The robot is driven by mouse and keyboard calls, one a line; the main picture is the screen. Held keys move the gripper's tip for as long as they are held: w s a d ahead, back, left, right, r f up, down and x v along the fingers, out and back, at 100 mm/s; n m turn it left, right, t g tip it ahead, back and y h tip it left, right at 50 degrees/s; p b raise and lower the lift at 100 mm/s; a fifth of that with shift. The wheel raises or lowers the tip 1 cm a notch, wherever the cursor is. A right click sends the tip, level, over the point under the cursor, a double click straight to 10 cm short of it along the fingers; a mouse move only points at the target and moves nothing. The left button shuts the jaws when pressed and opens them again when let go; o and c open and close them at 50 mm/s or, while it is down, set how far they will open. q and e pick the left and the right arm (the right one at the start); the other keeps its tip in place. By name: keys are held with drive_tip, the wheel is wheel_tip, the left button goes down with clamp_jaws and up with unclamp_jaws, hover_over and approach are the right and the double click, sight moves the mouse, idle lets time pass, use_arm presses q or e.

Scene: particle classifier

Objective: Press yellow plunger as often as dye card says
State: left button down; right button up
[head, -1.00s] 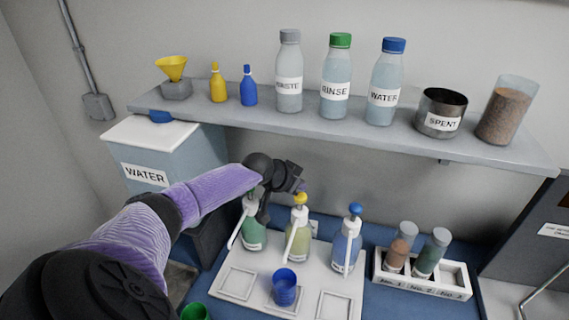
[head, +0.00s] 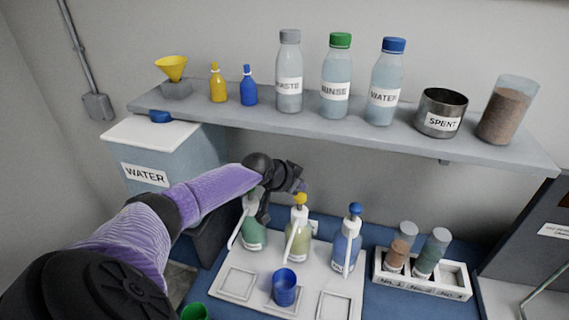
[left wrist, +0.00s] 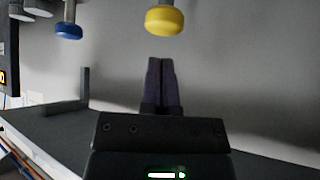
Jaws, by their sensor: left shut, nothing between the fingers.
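The yellow plunger (head: 300,199) tops a pump bottle of yellowish liquid (head: 298,245), the middle one of three on a white board. My left gripper (head: 303,188) is shut and empty just above and behind the yellow plunger. In the left wrist view its closed fingertips (left wrist: 162,62) point toward the yellow plunger (left wrist: 164,20), with a small gap showing. The green pump bottle (head: 253,236) is partly hidden by my arm. The blue plunger (head: 355,209) is at the right. I cannot make out a dye card. My right gripper is not in view.
A blue cup (head: 285,289) stands on the white board (head: 238,282) in front of the yellow pump. A rack (head: 422,285) with two tubes is at the right. The shelf (head: 350,128) with bottles and containers hangs above. A WATER box (head: 147,174) stands at the left.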

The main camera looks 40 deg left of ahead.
sight(298, 197)
use_arm(q)
drive_tip(key=shift+f, duration=0.2)
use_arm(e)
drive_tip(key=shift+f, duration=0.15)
use_arm(q)
drive_tip(key=shift+f+b, duration=0.3)
drive_tip(key=shift+b, duration=0.15)
drive_tip(key=shift+f+b, duration=0.6)
drive_tip(key=shift+f, duration=0.15)
drive_tip(key=shift+f+b, duration=0.7)
drive_tip(key=shift+f, duration=0.2)
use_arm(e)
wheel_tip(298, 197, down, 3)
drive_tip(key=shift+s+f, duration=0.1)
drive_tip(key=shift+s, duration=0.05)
use_arm(q)
wheel_tip(298, 197, up, 3)
drive_tip(key=shift+f+p, duration=0.2)
drive_tip(key=shift+p, duration=1.05)
drive_tip(key=shift+r+p, duration=0.75)
drive_tip(key=shift+r, duration=0.1)
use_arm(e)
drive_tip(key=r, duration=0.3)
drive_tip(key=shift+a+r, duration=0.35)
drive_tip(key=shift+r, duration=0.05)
